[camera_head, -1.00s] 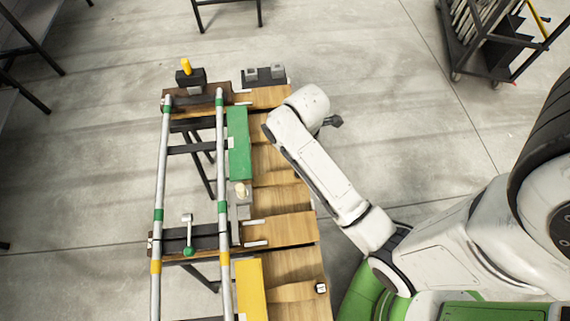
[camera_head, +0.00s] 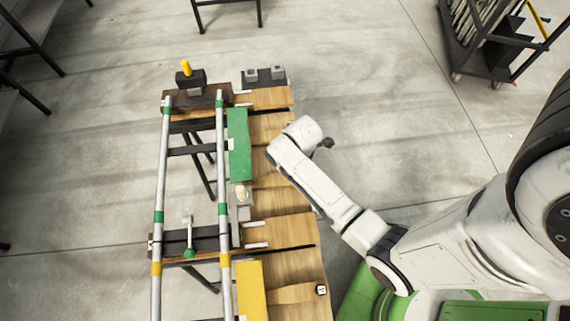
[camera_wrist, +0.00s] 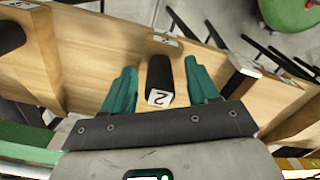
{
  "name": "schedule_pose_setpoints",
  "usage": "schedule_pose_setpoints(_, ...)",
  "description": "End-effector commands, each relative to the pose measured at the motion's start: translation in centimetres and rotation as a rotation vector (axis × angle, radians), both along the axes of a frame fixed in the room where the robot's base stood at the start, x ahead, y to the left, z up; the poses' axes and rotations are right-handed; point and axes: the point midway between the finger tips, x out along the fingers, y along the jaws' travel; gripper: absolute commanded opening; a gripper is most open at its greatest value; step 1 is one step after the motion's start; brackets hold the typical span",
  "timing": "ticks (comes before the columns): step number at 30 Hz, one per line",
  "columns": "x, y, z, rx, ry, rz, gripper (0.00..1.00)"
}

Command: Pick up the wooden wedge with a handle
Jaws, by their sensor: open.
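My gripper (camera_wrist: 160,69) shows in the wrist view with its two teal fingers apart. A dark bar-like handle with a white tag marked 2 (camera_wrist: 159,82) lies between the fingers, with gaps visible on both sides. Light wood (camera_wrist: 110,60) shows around and behind this handle; I cannot tell its full wedge shape. In the head view, wooden pieces (camera_head: 285,231) lie in a row along the right side of the bench. My arm covers part of that row and hides the gripper there.
Two metal rails (camera_head: 160,190) run along the bench's left side. A green block (camera_head: 239,145) and a yellow block (camera_head: 251,290) lie beside the right rail. A dark cart (camera_head: 490,45) stands at the upper right. Open floor (camera_head: 380,80) lies right of the bench.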

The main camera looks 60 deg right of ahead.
Motion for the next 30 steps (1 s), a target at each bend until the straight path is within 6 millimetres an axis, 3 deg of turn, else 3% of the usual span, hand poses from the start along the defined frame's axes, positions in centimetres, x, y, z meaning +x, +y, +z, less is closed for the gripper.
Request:
schedule_pose_setpoints(7,-0.01,0.0,-0.11,0.0,0.0,0.0,0.57)
schedule_pose_setpoints(25,-0.02,0.02,-0.09,0.0,0.001,0.0,0.0)
schedule_pose_setpoints(30,-0.01,0.02,-0.08,0.0,0.0,0.0,0.0)
